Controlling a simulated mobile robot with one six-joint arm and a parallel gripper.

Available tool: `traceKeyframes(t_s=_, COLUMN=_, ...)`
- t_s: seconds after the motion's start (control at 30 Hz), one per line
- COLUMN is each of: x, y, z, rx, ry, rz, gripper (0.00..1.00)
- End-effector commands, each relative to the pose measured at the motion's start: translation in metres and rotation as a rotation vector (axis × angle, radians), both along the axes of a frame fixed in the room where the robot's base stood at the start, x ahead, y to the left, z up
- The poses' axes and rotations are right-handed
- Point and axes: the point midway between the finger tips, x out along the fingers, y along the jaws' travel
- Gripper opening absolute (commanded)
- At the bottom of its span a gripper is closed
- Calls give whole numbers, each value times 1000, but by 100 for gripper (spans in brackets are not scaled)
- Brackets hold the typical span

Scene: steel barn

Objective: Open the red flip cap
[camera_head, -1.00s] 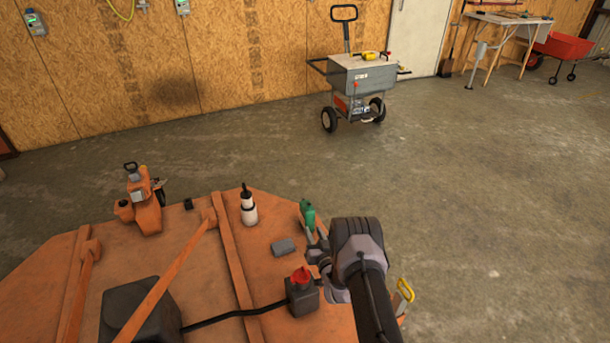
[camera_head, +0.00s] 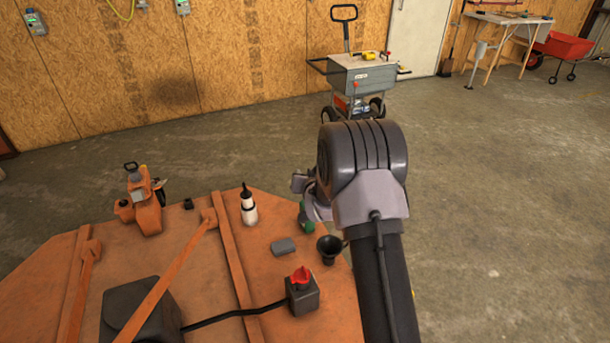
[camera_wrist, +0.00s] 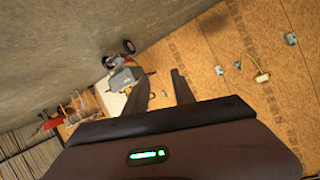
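A red cap (camera_head: 300,275) sits on top of a small dark grey box (camera_head: 302,296) on the orange deck. A black cable runs from the box to a larger black housing. I cannot tell whether the cap is tilted up or closed. My arm's thick wrist stands to the right of the box and above it, apart from the cap. In the wrist view my gripper (camera_wrist: 160,85) shows two dark fingers held apart with nothing between them. They point towards the wall and a cart. The cap is not in the wrist view. In the head view my fingers are mostly hidden behind the wrist.
On the orange deck (camera_head: 180,250) stand a white bottle (camera_head: 248,209), a grey block (camera_head: 284,246), a black funnel (camera_head: 328,249) and a partly hidden green item (camera_head: 305,217). An orange bar (camera_head: 165,280) slants across the deck left of the box. A grey cart (camera_head: 362,78) stands beyond.

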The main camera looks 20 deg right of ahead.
Motion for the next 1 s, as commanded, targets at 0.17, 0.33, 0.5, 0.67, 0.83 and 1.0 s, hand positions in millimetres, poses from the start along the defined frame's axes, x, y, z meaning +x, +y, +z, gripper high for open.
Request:
traceKeyframes(t_s=0.17, x=-1, y=2, z=5, rx=3, ry=7, rz=-1, gripper=31)
traceKeyframes(t_s=0.33, x=-1, y=2, z=4, rx=3, ry=7, rz=-1, gripper=31)
traceKeyframes(t_s=0.5, x=-1, y=2, z=6, rx=3, ry=7, rz=-1, gripper=31)
traceKeyframes(t_s=0.67, x=-29, y=27, z=76, rx=36, ry=77, rz=0, gripper=31)
traceKeyframes(t_s=0.83, x=-153, y=97, z=175, rx=126, ry=276, rz=40, gripper=31)
traceKeyframes(t_s=1.0, x=-310, y=160, z=204, rx=221, ry=468, rz=125, gripper=31)
